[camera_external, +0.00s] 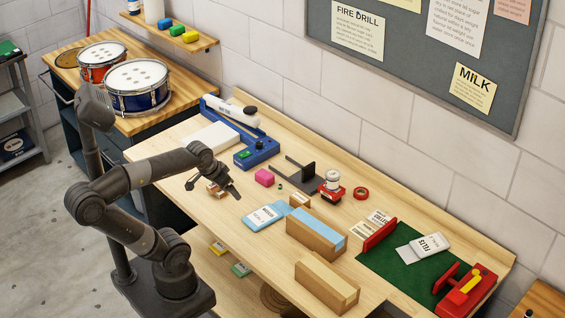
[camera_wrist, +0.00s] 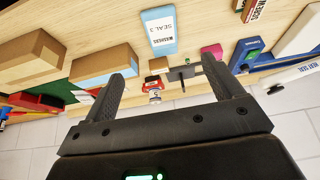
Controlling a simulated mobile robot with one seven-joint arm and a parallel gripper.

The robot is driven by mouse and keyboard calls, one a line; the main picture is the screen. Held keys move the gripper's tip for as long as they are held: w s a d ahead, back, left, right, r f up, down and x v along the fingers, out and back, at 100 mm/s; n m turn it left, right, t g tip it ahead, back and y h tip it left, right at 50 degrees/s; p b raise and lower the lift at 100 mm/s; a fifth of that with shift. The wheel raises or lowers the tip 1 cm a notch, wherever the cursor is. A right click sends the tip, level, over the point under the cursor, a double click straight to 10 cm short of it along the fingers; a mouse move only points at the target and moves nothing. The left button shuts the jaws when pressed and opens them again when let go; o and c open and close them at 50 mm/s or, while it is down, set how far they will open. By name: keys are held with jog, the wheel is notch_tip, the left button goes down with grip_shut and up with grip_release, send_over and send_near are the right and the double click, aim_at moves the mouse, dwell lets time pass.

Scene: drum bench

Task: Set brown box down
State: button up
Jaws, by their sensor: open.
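My gripper (camera_external: 212,182) is open above the left part of the bench. In the wrist view my gripper (camera_wrist: 168,66) has its two fingers wide apart, with nothing held between them. A small brown box with a pale label (camera_external: 216,190) shows just under the gripper in the external view, partly hidden by it. A labelled brown box also shows at the top right of the wrist view (camera_wrist: 254,9). A long brown box (camera_external: 327,284) lies at the bench's front edge. Another brown box with a blue top (camera_external: 316,236) lies behind it. I cannot tell which the task means.
A blue-and-white packet (camera_external: 265,216), a small brown block (camera_external: 299,200), a pink block (camera_external: 264,177) and a dark bracket (camera_external: 307,174) are nearby. A blue tool (camera_external: 256,153) stands behind. A green mat (camera_external: 372,262) lies at right. Bare wood shows around the gripper.

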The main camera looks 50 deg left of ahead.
jog(key=shift+s+f, duration=0.2)
jog(key=shift+s, duration=0.3)
jog(key=shift+s+f, duration=0.2)
jog(key=shift+s, duration=0.1)
jog(key=shift+c, duration=1.2)
